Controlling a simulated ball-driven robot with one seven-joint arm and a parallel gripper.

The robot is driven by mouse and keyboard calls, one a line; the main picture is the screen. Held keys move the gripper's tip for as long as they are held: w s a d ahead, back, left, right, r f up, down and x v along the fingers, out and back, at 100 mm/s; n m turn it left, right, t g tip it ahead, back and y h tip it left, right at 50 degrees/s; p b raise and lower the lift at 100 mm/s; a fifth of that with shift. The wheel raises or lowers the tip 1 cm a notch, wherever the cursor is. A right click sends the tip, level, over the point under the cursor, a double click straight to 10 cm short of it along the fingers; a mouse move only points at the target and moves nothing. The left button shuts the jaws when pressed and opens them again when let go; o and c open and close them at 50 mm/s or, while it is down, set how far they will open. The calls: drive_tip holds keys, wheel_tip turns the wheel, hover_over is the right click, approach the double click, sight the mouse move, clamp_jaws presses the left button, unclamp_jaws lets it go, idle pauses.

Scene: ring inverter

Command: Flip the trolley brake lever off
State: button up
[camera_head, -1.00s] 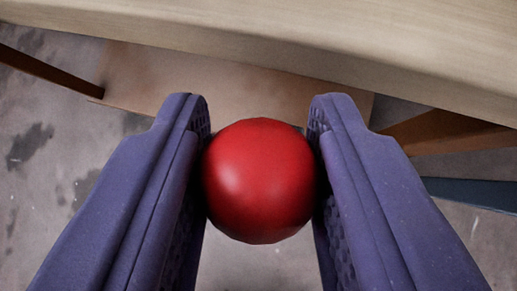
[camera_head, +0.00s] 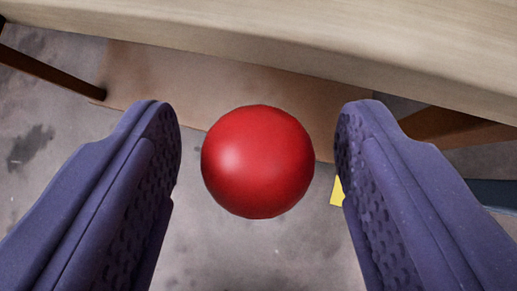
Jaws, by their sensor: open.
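A glossy red ball-shaped knob (camera_head: 257,162) fills the middle of the head camera view. It looks like the end of the brake lever, but no lever shaft shows; it may be hidden behind the ball. My gripper (camera_head: 258,140) is open, with one purple padded finger on each side of the ball. A clear gap shows between the ball and each finger, so neither touches it.
A pale wooden top (camera_head: 300,40) with a rounded edge crosses the upper part of the view, beyond the ball. A brown board (camera_head: 150,85) and brown legs lie below it. A small yellow patch (camera_head: 336,192) shows beside the right finger. Stained grey floor (camera_head: 240,250) lies beneath.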

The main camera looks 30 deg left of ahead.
drive_tip(key=d+p+v, duration=0.1)
drive_tip(key=p+v, duration=0.1)
drive_tip(key=v, duration=0.5)
drive_tip(key=shift+a, duration=0.4)
